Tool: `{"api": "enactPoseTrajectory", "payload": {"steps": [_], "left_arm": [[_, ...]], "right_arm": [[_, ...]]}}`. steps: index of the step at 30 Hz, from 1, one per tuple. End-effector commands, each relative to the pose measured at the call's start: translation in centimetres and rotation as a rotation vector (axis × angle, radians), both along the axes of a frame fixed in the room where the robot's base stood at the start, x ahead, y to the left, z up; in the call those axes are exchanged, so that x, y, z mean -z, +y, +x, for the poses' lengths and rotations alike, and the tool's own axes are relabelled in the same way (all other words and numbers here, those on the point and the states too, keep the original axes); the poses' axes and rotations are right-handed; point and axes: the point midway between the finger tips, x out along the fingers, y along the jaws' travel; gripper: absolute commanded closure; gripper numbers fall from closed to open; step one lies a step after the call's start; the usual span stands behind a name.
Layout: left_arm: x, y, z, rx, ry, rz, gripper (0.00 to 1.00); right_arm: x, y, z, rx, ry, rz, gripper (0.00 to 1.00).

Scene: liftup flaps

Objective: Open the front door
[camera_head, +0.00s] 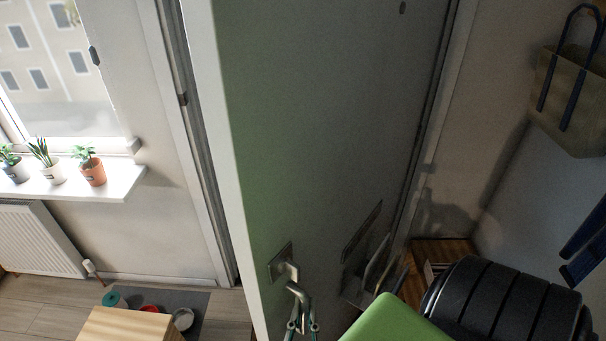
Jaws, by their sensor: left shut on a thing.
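The door (315,120) is a tall dark grey panel in the middle of the view. Its pale narrow edge (222,110) shows along the left side, standing clear of the frame (190,135), so it looks partly open. The metal door handle (285,268) sits low on the panel near that edge. My left gripper (302,322) is at the bottom of the view with its thin fingers shut on the handle's lever. The lower part of the gripper is cut off by the picture's edge. My right gripper is not in view.
Left are a windowsill (120,188) with potted plants, a radiator (35,240), a wooden box (130,325) and bowls on a grey mat (200,300). A bag (570,100) hangs at upper right. A black ribbed object (505,305) fills the lower right.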

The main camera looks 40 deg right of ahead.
Motion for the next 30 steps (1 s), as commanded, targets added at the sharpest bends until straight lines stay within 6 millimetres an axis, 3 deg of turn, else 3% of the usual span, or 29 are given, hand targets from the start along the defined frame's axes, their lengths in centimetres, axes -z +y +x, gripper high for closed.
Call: {"api": "enactPoseTrajectory", "payload": {"steps": [1, 2, 3, 16, 30], "left_arm": [[-0.1, -0.1, 0.0, 0.001, -0.002, -0.002, 0.81], [-0.1, -0.1, 0.0, 0.001, -0.002, -0.002, 0.73], [-0.1, -0.1, 0.0, 0.001, -0.001, -0.002, 0.72], [0.0, 0.7, -0.6, 0.0, 0.0, 0.0, 0.72], [0.1, 7.5, -6.6, 0.002, 0.001, 0.002, 0.72]], "right_arm": [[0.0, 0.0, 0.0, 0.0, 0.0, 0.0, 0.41], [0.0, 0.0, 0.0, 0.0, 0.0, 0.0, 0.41], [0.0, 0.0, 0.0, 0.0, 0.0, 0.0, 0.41], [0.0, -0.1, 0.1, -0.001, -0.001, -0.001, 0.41], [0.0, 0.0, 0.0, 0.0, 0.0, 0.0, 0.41]]}}
